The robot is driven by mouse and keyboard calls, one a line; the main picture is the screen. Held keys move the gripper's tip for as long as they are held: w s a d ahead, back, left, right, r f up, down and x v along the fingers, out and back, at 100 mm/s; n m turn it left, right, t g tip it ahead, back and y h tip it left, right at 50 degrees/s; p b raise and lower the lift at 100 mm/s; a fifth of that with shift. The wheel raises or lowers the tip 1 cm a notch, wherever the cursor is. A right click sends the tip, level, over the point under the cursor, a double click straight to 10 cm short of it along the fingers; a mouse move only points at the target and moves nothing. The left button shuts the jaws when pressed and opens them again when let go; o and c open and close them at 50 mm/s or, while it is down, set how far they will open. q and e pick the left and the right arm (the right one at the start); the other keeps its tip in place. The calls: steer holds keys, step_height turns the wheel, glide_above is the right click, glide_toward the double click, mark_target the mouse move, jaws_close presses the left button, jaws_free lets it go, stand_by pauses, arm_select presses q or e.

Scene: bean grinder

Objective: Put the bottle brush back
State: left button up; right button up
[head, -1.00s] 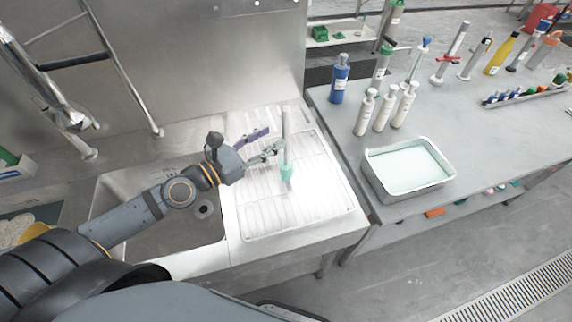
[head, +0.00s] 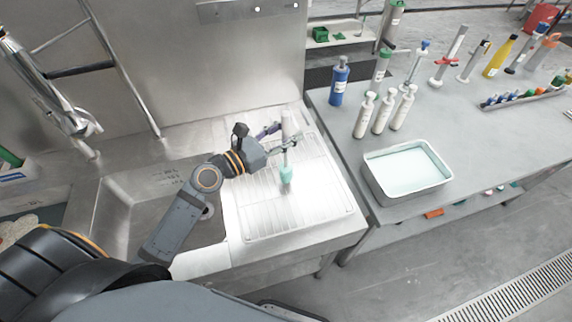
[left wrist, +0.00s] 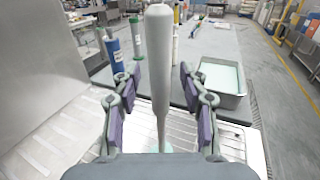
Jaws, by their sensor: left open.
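The bottle brush has a pale grey-white handle (left wrist: 159,60) and a teal head (head: 286,175). It stands upright on the ribbed steel drainboard (head: 262,222), handle up. My left gripper (head: 283,141) is at the brush, above its teal head. In the left wrist view my left gripper (left wrist: 158,100) is open, with a purple-padded finger on each side of the handle and gaps between. The lower end of the brush is partly hidden behind the gripper body in that view. My right gripper is not in view.
A steel sink (head: 140,222) lies left of the drainboard, with a steel wall behind. On the right table are a tray of pale liquid (head: 445,182), white bottles (head: 382,112), a blue bottle (head: 339,82) and several tools. The drainboard around the brush is clear.

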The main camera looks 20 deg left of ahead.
arm_select(q)
steer(key=shift+s, duration=0.1)
steer(key=shift+c, duration=0.5)
jaws_close()
steer(key=shift+r, duration=0.15)
